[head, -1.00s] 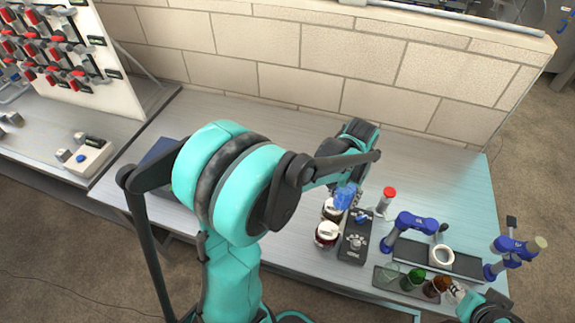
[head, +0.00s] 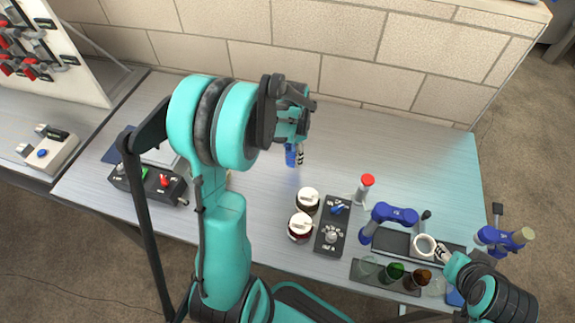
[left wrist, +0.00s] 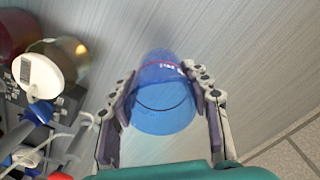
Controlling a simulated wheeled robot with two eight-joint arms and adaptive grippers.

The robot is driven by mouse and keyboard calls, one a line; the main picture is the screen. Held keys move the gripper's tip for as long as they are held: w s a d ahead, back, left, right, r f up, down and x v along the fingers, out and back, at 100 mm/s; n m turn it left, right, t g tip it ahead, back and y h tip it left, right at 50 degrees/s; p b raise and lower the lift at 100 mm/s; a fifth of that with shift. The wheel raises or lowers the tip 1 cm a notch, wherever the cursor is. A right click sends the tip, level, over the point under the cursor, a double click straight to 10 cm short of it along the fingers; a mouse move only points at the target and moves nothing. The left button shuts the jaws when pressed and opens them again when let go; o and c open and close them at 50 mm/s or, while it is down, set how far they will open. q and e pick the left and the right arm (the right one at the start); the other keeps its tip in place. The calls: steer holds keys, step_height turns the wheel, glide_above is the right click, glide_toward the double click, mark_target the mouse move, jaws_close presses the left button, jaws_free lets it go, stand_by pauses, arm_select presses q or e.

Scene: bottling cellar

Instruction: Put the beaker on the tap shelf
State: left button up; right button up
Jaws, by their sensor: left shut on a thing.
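The beaker is a clear blue cup that my left gripper (head: 298,148) is shut on, held over the bench beyond the jars. In the left wrist view the beaker (left wrist: 162,95) sits between the two finger pads. In the head view only part of the beaker (head: 291,157) shows below the fingers. What looks like the tap shelf (head: 393,243) is a dark strip by the blue taps (head: 396,213), with a white cup (head: 424,246) on it. My right gripper (head: 442,254) is close beside the white cup; its fingers are too small to judge.
Two lidded jars (head: 301,227), a dark knob box (head: 331,236) and a red-topped post (head: 364,188) stand between the beaker and the taps. A tray (head: 361,281) of coloured glasses is at the front. The bench's back right is clear.

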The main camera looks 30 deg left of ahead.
mark_target(288, 164)
arm_select(q)
steer(key=shift+s+a+f, duration=0.5)
steer(key=shift+s+a, duration=0.05)
steer(key=shift+s, duration=0.05)
step_height(288, 164, down, 4)
steer(key=shift+f+b, duration=0.1)
steer(key=shift+b, duration=0.8)
steer(key=o, duration=1.1)
steer(key=shift+o, duration=0.2)
